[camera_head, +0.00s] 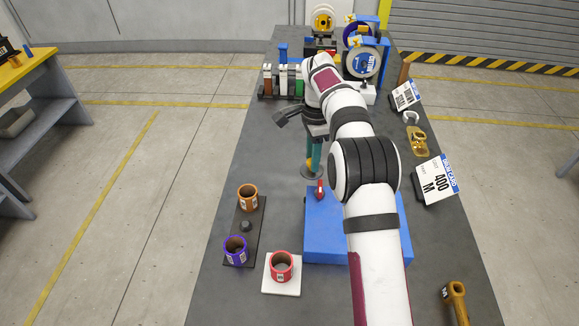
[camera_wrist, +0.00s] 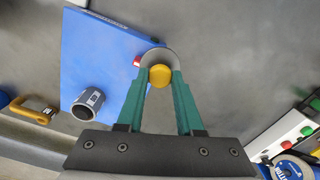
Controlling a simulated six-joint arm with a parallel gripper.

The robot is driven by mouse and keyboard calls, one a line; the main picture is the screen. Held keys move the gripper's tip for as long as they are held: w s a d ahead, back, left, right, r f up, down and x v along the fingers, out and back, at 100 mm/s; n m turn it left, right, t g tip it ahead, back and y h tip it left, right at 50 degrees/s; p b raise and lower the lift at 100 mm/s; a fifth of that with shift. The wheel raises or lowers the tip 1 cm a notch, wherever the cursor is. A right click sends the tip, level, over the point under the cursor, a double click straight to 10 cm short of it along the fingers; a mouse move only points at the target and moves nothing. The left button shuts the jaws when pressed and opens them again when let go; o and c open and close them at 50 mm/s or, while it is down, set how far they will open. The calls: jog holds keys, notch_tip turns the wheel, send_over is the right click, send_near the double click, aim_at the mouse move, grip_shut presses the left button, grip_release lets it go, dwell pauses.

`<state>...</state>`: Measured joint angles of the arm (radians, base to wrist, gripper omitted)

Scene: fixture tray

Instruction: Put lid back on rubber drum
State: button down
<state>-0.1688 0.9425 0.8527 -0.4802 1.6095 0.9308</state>
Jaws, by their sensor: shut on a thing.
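My gripper (camera_wrist: 160,76) has green fingers and is shut on the yellow knob (camera_wrist: 160,75) of a round grey lid (camera_wrist: 159,57). In the head view the lid (camera_head: 312,172) is near the far left corner of the blue box (camera_head: 325,230); I cannot tell its height over the table. A grey labelled drum (camera_wrist: 88,102) stands on the blue box in the wrist view, apart from the lid; my arm hides it in the head view. Orange (camera_head: 248,196), purple (camera_head: 236,250) and red (camera_head: 281,266) open drums stand at the left. I cannot read which is rubber.
A red-handled part (camera_head: 320,189) is on the blue box, close to the lid. Reels (camera_head: 364,62) and a row of coloured blocks (camera_head: 283,82) stand at the back. Signs (camera_head: 435,182) and a yellow handle (camera_head: 455,302) are on the right. The table's left middle is bare.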

jog(key=s+d+r+m, duration=0.1)
jog(key=s+d+r, duration=0.2)
jog(key=s+d, duration=0.35)
jog(key=s+d+r+m, duration=0.1)
jog(key=s+d+r, duration=0.25)
jog(key=d, duration=0.65)
jog(key=shift+s+a+f, duration=0.1)
jog(key=shift+f, duration=1.5)
jog(key=shift+a+f, duration=0.1)
jog(key=shift+f, duration=1.5)
jog(key=shift+f, duration=0.2)
jog(key=shift+c, duration=2.4)
grip_release()
jog(key=shift+o, duration=0.2)
jog(key=o, duration=0.4)
jog(key=shift+o, duration=0.2)
